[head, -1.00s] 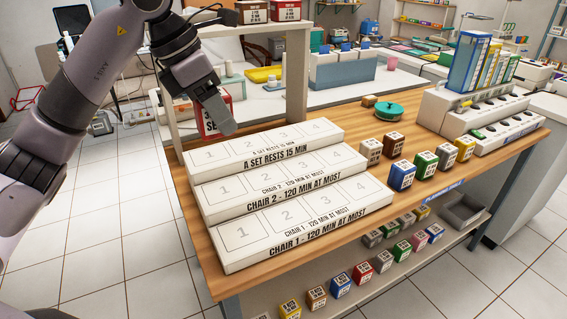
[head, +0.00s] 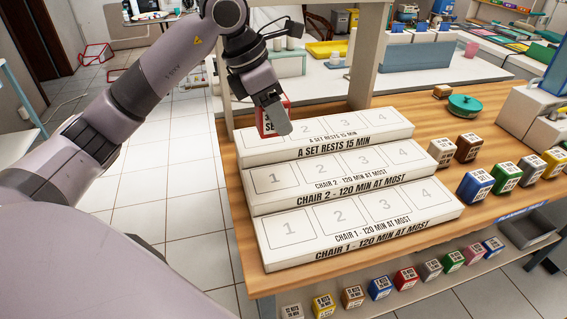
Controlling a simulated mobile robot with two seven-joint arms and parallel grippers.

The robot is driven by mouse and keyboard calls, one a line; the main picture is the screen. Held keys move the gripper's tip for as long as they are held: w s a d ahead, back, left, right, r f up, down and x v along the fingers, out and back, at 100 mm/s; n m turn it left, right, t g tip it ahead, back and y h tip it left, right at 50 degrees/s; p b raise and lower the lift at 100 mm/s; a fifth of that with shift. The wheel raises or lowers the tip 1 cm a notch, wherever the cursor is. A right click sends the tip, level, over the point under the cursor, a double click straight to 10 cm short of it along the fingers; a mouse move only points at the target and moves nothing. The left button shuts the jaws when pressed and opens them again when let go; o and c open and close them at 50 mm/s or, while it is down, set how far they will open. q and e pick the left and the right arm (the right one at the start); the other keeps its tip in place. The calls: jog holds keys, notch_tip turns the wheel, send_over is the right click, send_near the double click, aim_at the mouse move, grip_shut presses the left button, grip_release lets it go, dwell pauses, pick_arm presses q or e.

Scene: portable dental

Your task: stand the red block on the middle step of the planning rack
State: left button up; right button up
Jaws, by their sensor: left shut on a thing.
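The planning rack stands on the wooden table with three white steps. The middle step (head: 356,183), labelled "Chair 2", has squares numbered 1 to 4 and is empty. The lower step (head: 370,228), labelled "Chair 1", is empty too. My left gripper (head: 276,117) is shut on the red block (head: 268,122), which has a white label. It holds the block at the left end of the top step (head: 372,130). The finger hides part of the block, and I cannot tell whether the block touches the step. My right gripper is not in view.
Several coloured blocks, including a blue block (head: 475,187) and a green block (head: 506,177), stand right of the rack. More blocks sit on the shelf below. A teal round lid (head: 465,105) lies behind. A post (head: 368,60) rises behind the top step.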

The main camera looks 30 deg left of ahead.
aim_at(258, 131)
pick_arm(q)
notch_tip(258, 131, down, 12)
dwell(0.5)
jog(key=shift+f+b, duration=0.2)
jog(key=shift+b, duration=0.15)
jog(key=o, duration=0.8)
jog(key=shift+a+r, duration=0.1)
jog(key=shift+r, duration=0.4)
jog(key=v, duration=1.1)
jog(key=shift+s+a+r, duration=0.1)
jog(key=shift+r, duration=0.05)
